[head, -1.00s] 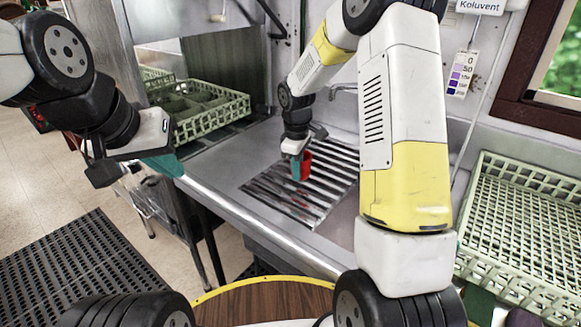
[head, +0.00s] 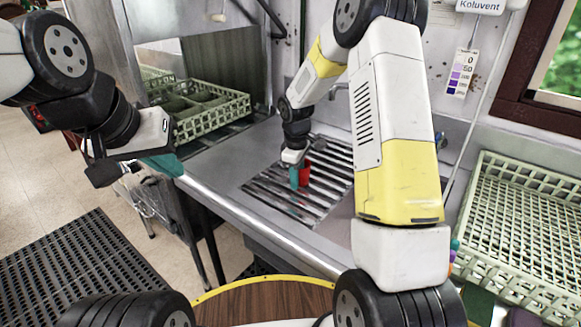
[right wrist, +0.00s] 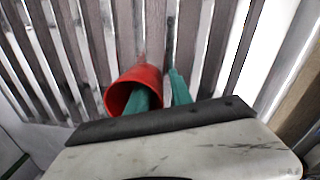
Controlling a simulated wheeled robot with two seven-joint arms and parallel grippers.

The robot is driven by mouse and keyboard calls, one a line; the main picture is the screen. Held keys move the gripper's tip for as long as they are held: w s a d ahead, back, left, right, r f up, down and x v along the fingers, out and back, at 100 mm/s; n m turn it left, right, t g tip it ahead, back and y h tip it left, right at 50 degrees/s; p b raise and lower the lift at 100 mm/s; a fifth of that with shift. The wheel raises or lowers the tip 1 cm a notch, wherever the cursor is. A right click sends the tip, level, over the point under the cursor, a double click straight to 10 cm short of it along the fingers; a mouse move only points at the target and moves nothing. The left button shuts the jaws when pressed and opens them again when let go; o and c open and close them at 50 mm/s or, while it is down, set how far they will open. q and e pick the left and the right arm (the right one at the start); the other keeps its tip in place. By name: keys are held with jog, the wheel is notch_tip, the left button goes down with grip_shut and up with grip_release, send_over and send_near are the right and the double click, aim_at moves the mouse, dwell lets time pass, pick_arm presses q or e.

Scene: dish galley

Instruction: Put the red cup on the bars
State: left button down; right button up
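The red cup (head: 305,173) appears to stand on the metal bars (head: 262,188) of the rack in the counter. In the right wrist view the cup (right wrist: 134,76) shows its open mouth towards the camera. My right gripper (head: 295,176) is down at the cup. One teal finger reaches into the cup's mouth and the other is outside its wall, with a gap showing beside the wall, so the gripper (right wrist: 160,92) looks open. My left gripper (head: 163,164) hangs left of the counter's front edge, away from the cup; its finger gap is hidden.
A green compartment rack (head: 212,118) stands on the counter at the back left. A pale green crate (head: 520,230) is at the right. My right arm hides part of the counter. The bars left of the cup are clear.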

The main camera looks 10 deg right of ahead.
jog(key=s+r+m+t, duration=0.1)
jog(key=s+r, duration=0.2)
jog(key=r, duration=0.6)
jog(key=s+r+m, duration=0.1)
jog(key=s+r, duration=0.2)
jog(key=r, duration=0.7)
jog(key=s+d+r+m+t+y, duration=0.1)
jog(key=s+r+m+t, duration=0.1)
jog(key=s, duration=0.8)
jog(key=s+d+r+m+t+y, duration=0.1)
jog(key=s+r+m+t, duration=0.1)
jog(key=s+r+m, duration=0.2)
jog(key=s+m, duration=0.3)
jog(key=s, duration=0.4)
jog(key=shift+s+d+r+t+y, duration=0.25)
jog(key=shift+s+r+t+y, duration=0.05)
